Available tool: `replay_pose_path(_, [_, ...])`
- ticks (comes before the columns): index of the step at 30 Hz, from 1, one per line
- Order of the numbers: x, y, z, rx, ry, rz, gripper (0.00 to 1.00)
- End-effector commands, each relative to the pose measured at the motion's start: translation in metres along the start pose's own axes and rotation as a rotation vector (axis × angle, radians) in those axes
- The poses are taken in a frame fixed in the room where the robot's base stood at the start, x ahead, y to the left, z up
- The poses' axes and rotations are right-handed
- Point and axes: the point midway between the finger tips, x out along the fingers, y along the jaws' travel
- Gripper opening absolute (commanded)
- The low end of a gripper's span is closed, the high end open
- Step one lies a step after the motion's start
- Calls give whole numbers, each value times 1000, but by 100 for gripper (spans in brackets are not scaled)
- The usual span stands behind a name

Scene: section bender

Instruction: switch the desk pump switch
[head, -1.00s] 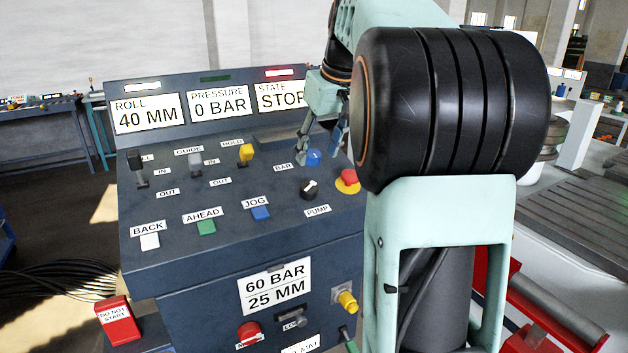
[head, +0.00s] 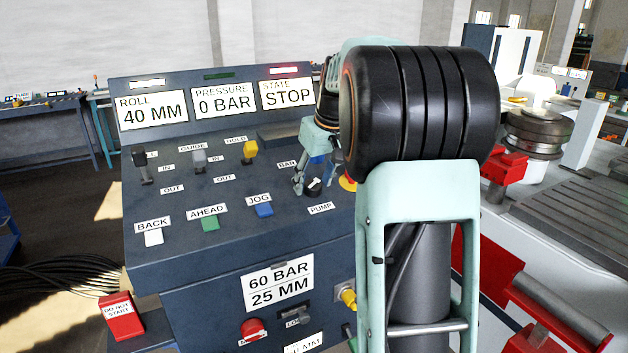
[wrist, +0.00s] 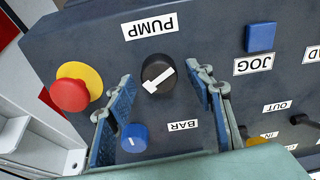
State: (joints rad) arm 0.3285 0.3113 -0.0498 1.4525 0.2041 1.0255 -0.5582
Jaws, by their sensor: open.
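The pump switch (head: 313,188) is a black rotary knob with a white pointer bar, on the sloping dark blue desk above the PUMP label (head: 320,209). In the wrist view the knob (wrist: 158,76) shows between my fingertips, its white bar slanted. My gripper (head: 312,183) is open, with one finger on each side of the knob. It also shows in the wrist view (wrist: 160,78), its blue-padded fingers apart. I cannot tell whether either finger touches the knob.
A red mushroom button on a yellow base (wrist: 74,90) and a blue BAR knob (wrist: 133,137) sit close to the fingers. The blue JOG button (head: 264,209) is to the left. Displays read 40 MM, 0 BAR and STOP (head: 287,95).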

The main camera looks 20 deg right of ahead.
Motion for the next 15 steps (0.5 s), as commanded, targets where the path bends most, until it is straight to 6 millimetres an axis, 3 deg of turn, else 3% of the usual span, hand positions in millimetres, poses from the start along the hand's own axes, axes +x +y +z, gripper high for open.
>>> replay_pose_path(3, [0,0,0,0,0,0,46])
replay_pose_path(12, [0,0,0,0,0,0,13])
replay_pose_path(15, [-1,0,0,0,0,0,7])
